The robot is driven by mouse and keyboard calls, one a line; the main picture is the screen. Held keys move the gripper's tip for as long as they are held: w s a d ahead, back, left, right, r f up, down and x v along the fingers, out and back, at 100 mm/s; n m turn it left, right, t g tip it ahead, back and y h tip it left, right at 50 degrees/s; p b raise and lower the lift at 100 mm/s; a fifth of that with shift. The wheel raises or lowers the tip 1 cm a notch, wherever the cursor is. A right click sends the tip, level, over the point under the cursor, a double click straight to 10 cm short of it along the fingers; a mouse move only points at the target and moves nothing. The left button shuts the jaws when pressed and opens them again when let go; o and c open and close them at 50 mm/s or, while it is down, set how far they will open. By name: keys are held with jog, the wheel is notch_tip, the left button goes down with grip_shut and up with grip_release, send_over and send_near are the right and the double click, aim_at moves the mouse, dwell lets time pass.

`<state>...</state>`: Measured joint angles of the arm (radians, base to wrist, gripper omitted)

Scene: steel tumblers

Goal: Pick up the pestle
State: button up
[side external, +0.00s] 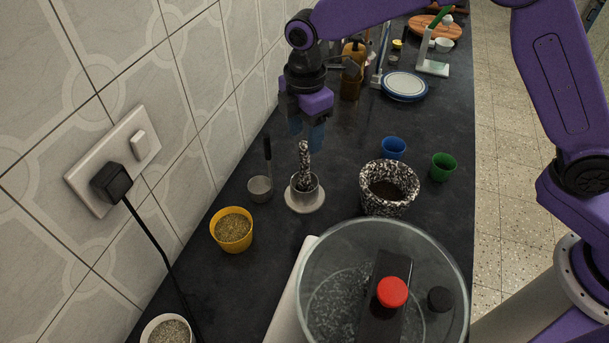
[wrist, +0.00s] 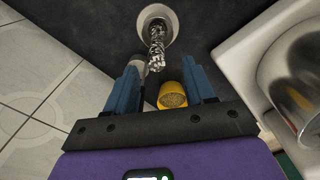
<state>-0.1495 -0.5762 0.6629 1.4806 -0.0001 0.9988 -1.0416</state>
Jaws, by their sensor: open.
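The pestle (side external: 304,165), speckled black and white, stands nearly upright in a small steel tumbler (side external: 314,193) on a pale round saucer (side external: 306,206). Its lower end is hidden inside the tumbler. In the wrist view the pestle (wrist: 157,44) shows beyond the fingertips, near the top middle. My gripper (side external: 306,142) points down just above the pestle's top in the side view. Its two blue fingers are apart with nothing held between them; it also shows in the wrist view (wrist: 164,72).
A steel cup with a dark upright handle (side external: 267,155) stands left of the saucer. A yellow cup of dried herbs (side external: 232,230) is nearer the camera. A speckled mortar (side external: 367,192), blue cup (side external: 393,148) and green cup (side external: 443,167) stand right. A glass-lidded pot (side external: 440,245) fills the front.

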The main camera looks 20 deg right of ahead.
aim_at(304, 156)
jog(key=shift+w+f, duration=0.15)
jog(key=shift+f, duration=1.75)
jog(key=shift+w+f, duration=0.1)
jog(key=shift+f, duration=1.8)
grip_shut()
